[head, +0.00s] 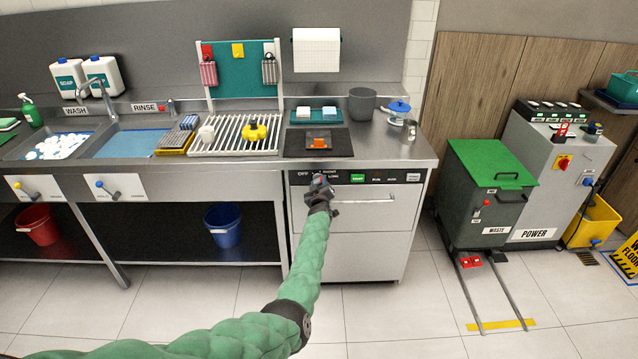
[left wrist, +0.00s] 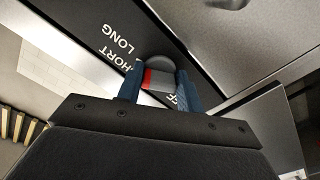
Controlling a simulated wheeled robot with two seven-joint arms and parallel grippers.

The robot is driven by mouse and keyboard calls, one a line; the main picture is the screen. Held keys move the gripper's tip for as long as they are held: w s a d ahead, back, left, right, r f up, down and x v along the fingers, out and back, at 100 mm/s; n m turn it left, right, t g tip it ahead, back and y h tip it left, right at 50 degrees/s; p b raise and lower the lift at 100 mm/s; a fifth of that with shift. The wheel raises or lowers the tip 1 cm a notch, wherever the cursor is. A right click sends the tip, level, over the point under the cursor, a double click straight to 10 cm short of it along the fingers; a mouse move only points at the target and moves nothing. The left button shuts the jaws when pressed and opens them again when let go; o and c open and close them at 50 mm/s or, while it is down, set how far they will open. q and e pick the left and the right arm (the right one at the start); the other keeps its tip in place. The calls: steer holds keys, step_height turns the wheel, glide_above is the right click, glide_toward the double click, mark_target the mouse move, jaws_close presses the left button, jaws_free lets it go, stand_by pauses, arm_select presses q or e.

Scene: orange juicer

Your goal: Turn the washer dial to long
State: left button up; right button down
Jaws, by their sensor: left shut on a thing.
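The washer (head: 352,245) is a grey-white undercounter unit with a black control panel along its top edge. Its dial (left wrist: 158,75) is a dark round knob with a grey bar and a red mark, seen in the left wrist view. The words LONG, SHORT and OFF are printed on the panel around it, SHORT and OFF partly covered. My left gripper (head: 320,184) is at the panel's left part in the head view and hides the dial there. In the left wrist view its blue fingers (left wrist: 160,88) are shut on the dial from both sides. I cannot tell which word the red mark points at.
A green button (head: 358,178) and a horizontal door handle (head: 364,199) are close to my gripper. The steel counter (head: 420,152) overhangs the panel. Sinks and a drying rack (head: 205,150) lie left. A waste bin (head: 480,200) stands right. The floor in front is clear.

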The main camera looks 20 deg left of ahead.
arm_select(q)
steer(key=shift+f+m, duration=0.15)
steer(key=shift+m, duration=1.55)
arm_select(e)
steer(key=shift+s+d+f, duration=0.3)
steer(key=shift+s+f, duration=0.1)
steer(key=shift+f, duration=0.25)
steer(key=shift+w+a+r, duration=0.15)
steer(key=shift+w+a, duration=0.05)
steer(key=shift+w, duration=0.1)
arm_select(q)
steer(key=o, duration=1)
steer(key=shift+s+p, duration=0.1)
steer(key=shift+p, duration=0.2)
arm_select(e)
steer(key=shift+s, duration=0.15)
arm_select(q)
steer(key=p+v, duration=0.2)
steer(key=shift+s+d+r, duration=0.1)
steer(key=shift+s+r, duration=0.1)
steer(key=shift+s, duration=0.05)
steer(key=shift+p+v, duration=2.1)
steer(key=shift+v, duration=0.45)
arm_select(e)
steer(key=s+d+f, duration=0.4)
steer(key=s+f, duration=0.2)
steer(key=s, duration=0.5)
steer(key=shift+d+f, duration=0.15)
steer(key=shift+f, duration=0.2)
